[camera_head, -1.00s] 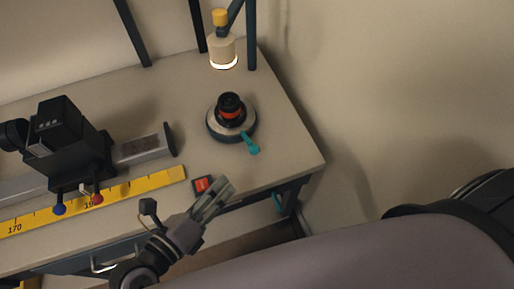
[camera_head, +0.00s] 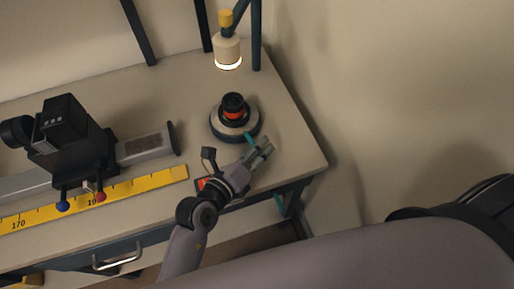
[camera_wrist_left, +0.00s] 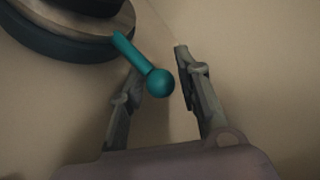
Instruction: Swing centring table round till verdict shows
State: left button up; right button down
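The centring table (camera_head: 217,125) is a round disc on a dark base near the bench's right end. A black lens part with a red-orange band (camera_head: 233,106) stands on it. A teal handle (camera_head: 251,138) sticks out from its near right side. My left gripper (camera_head: 264,146) is at the handle and partly covers it. In the left wrist view, the handle's ball end (camera_wrist_left: 160,83) lies between the spread fingers of my left gripper (camera_wrist_left: 158,65), with a gap to the right finger. Contact with the left finger cannot be told. No verdict shows. My right gripper is not in view.
A lamp with a yellow top (camera_head: 227,50) stands behind the table. A black device on a grey rail (camera_head: 70,140) and a yellow ruler (camera_head: 130,190) lie to the left. The bench's right edge is close.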

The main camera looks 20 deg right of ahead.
pick_arm(q)
grip_shut()
dwell(0.3)
dwell(0.4)
